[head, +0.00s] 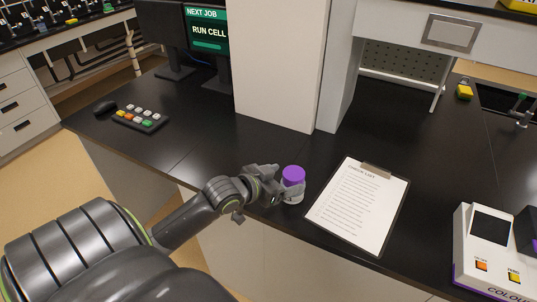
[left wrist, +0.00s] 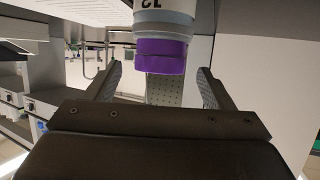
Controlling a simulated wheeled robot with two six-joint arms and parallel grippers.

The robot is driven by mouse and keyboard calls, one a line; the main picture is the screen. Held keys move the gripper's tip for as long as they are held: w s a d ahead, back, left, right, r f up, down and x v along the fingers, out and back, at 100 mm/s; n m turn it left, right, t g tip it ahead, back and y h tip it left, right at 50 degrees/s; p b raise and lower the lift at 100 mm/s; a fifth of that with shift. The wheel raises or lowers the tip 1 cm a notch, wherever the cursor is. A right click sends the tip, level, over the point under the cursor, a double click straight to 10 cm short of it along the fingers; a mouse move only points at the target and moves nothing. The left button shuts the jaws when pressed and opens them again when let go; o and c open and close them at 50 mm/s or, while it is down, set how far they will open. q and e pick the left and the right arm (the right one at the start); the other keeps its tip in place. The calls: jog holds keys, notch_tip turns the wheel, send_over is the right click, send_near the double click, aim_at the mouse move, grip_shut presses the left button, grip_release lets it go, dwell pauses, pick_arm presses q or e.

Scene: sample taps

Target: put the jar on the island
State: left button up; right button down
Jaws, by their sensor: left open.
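The jar (head: 293,186) is a clear, pale container with a purple lid. It stands upright on the black worktop (head: 215,150), close to its front edge. My left gripper (head: 275,185) is at the jar's left side, fingers pointing toward it. In the left wrist view the jar (left wrist: 162,55) appears upside down, with its lid in line with the gap between the two open fingers of the left gripper (left wrist: 159,70). How far the fingers reach around the jar is hard to tell. My right gripper is not in view.
A clipboard with a checklist (head: 358,205) lies just right of the jar. A white instrument (head: 485,250) stands at the lower right. A white pillar (head: 280,65) rises behind the jar. A button pad (head: 138,119) and monitor (head: 207,30) are at the left.

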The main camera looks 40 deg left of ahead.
pick_arm(q)
jog(key=v, duration=0.6)
jog(key=shift+f, duration=0.15)
dwell(0.3)
jog(key=s+d+f+n+g+y, duration=0.1)
jog(key=s+d+f+g+y, duration=0.1)
jog(key=s+f+g, duration=0.6)
jog(key=s+d+f+n+g+y, duration=0.15)
jog(key=s+f, duration=0.25)
jog(key=s, duration=0.8)
notch_tip(320, 180, down, 24)
jog(key=a+g, duration=0.1)
jog(key=s+d+f+g, duration=0.1)
jog(key=s+f, duration=1.4)
jog(key=f, duration=0.2)
